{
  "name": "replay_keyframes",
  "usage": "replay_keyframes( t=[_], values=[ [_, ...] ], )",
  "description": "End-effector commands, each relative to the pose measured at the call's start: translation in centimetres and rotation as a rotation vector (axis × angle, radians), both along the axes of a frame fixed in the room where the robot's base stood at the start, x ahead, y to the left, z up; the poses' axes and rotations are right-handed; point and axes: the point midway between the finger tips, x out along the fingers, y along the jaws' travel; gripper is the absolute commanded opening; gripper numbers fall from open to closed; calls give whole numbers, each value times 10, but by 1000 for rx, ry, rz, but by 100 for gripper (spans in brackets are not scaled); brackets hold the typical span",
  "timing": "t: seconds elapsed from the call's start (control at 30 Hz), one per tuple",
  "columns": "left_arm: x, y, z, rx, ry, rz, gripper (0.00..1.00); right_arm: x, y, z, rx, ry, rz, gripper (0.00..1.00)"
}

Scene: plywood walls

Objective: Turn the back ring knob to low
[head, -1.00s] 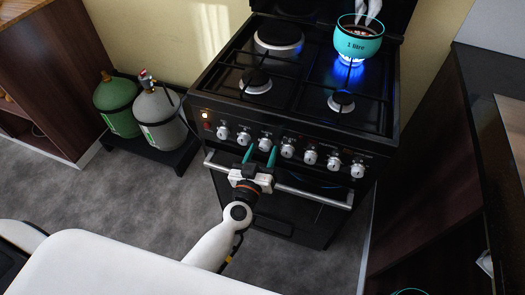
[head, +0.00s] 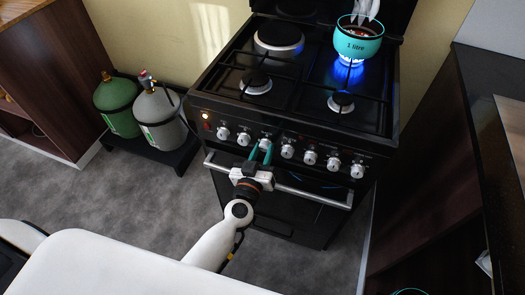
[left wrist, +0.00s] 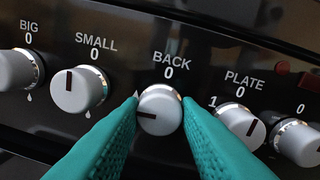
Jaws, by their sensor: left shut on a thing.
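The back knob (left wrist: 160,112), a silver-white dial under the label BACK, is third from the left on the stove's front panel. Its dark pointer line points left, away from the 0 above it; a small mark shows at its upper left. In the head view the back knob (head: 265,145) is partly covered by teal fingertips. My left gripper (head: 260,152) is shut on the knob, one finger on each side; the left gripper (left wrist: 160,118) also fills the lower left wrist view. A teal pot (head: 358,46) labelled 1 litre steams over blue flames.
Neighbouring knobs, including small (left wrist: 80,90) and plate (left wrist: 240,124), sit close on either side. An oven handle bar (head: 310,196) runs below the panel. Gas bottles (head: 160,115) stand left of the stove, and a dark counter (head: 480,110) is at the right.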

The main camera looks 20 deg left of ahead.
Motion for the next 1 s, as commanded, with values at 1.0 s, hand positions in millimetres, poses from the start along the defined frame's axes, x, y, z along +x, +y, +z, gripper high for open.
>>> replay_keyframes(
  t=[1.0],
  values=[
    [0,1,0,-882,32,1,7,-1,0,25,0,1,1,36]
  ],
)
